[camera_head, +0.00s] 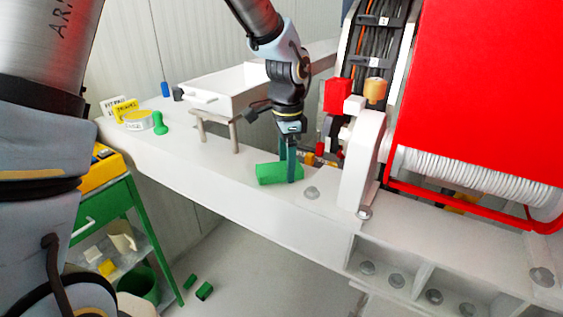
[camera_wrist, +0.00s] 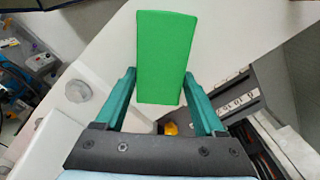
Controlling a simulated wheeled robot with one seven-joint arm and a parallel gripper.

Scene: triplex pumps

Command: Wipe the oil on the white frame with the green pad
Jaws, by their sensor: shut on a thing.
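The green pad (camera_head: 275,173) is a bright green block at the top of the white frame (camera_head: 240,167) in the head view. My gripper (camera_head: 290,165) is shut on the pad, with its dark teal fingers pointing down. In the wrist view the pad (camera_wrist: 165,55) sits between the two fingers (camera_wrist: 163,85), over the white surface. The pad is low at the frame's top; I cannot tell whether it touches. No oil shows clearly in either view; the pad and fingers may hide it.
A red panel (camera_head: 490,90) and a white ribbed hose (camera_head: 480,178) stand to the right, with a white bracket (camera_head: 362,160) and bolts near the pad. A small stand (camera_head: 216,122) is behind left. A green object (camera_head: 159,123) and labels (camera_head: 128,112) sit farther left. A green cart (camera_head: 117,215) stands below left.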

